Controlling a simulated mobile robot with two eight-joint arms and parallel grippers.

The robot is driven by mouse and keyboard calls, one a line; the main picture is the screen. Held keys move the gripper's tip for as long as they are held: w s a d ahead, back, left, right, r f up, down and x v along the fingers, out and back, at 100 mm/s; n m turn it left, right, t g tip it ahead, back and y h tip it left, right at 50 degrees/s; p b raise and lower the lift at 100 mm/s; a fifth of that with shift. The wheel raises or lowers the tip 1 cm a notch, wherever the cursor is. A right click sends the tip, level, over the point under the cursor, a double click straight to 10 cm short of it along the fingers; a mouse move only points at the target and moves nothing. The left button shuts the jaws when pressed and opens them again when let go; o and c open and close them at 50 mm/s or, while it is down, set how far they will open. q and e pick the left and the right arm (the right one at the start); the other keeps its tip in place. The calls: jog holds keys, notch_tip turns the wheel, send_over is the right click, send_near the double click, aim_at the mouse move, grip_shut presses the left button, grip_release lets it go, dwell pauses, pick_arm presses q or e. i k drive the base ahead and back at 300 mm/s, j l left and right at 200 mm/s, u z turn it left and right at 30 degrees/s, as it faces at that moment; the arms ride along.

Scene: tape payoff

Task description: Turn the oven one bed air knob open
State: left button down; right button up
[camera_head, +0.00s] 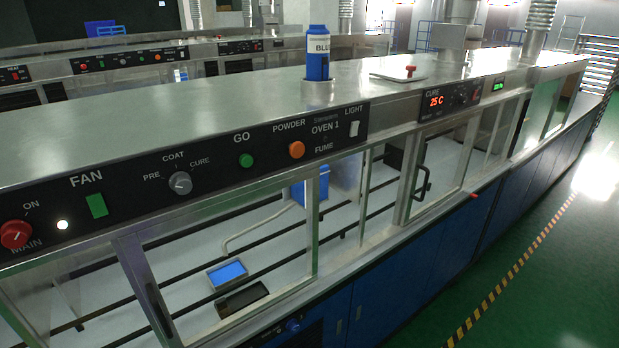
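A blue round knob (292,326) sits low on the dark front face, below the glass doors at the bottom of the view. I cannot tell whether it is the bed air knob or how far it is turned. A small red part (474,195) sticks out of the front edge further right. Neither of my grippers is in view.
The panel carries a red main knob (15,234), a grey coat knob (180,183), a green GO button (246,160) and an orange powder button (297,150). A blue canister (318,66) stands on top. The green floor (535,290) at right is clear.

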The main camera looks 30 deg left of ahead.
aim_at(293, 327)
jog(key=u, duration=1.65)
